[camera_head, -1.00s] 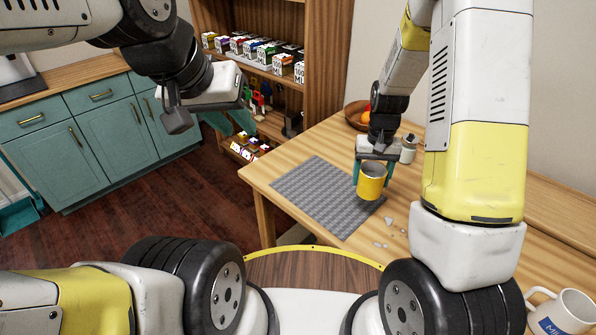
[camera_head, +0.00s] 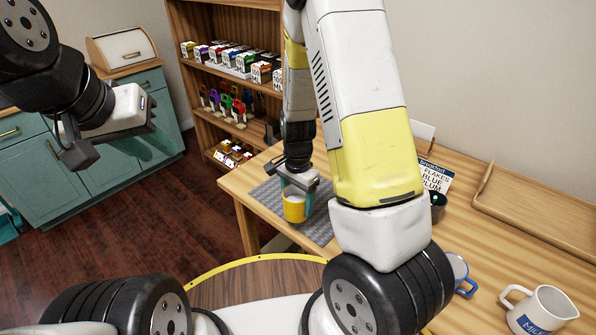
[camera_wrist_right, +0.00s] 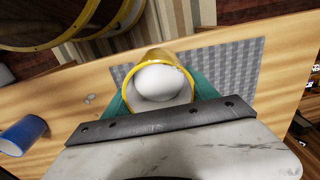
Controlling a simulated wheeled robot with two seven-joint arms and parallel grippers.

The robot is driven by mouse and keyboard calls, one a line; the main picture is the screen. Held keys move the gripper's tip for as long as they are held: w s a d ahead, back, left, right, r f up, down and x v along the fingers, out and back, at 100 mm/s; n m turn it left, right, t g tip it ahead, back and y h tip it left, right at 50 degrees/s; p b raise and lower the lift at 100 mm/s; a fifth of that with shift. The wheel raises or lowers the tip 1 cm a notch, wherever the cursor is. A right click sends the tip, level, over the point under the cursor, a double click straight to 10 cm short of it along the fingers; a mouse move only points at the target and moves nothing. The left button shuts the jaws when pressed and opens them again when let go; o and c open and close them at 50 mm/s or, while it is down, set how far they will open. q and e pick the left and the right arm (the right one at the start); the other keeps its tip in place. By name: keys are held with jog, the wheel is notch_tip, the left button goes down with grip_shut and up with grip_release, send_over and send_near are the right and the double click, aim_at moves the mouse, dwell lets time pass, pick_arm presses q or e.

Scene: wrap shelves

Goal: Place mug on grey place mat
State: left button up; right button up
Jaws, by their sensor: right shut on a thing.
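The yellow mug (camera_head: 294,208) is upright between the teal fingers of my right gripper (camera_head: 298,184). In the right wrist view the mug's yellow rim (camera_wrist_right: 188,72) and pale inside show between the fingers of the right gripper (camera_wrist_right: 160,92), which is shut on it. The grey place mat (camera_head: 264,192) lies on the wooden table, and the mug appears over it; I cannot tell whether it touches. The mat (camera_wrist_right: 228,65) spreads behind and right of the mug in the wrist view. My left gripper (camera_head: 147,147) is away from the table; its finger opening is unclear.
A white milk jug (camera_head: 540,311), a blue-and-white mug (camera_head: 460,271), a cereal box (camera_head: 436,175) and a wooden tray (camera_head: 545,205) stand right on the table. My right arm hides the table's middle. A stocked shelf (camera_head: 230,133) stands behind the table.

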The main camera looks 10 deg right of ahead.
jog(key=w+d, duration=0.2)
jog(key=w, duration=0.1)
jog(key=w+d, duration=0.1)
jog(key=w, duration=0.3)
jog(key=w+d+f, duration=0.1)
jog(key=w+d, duration=0.1)
jog(key=w, duration=0.1)
jog(key=shift+w+d, duration=0.3)
jog(key=shift+w, duration=0.1)
jog(key=shift+f, duration=1.8)
jog(key=o, duration=1.9)
jog(key=shift+f, duration=0.15)
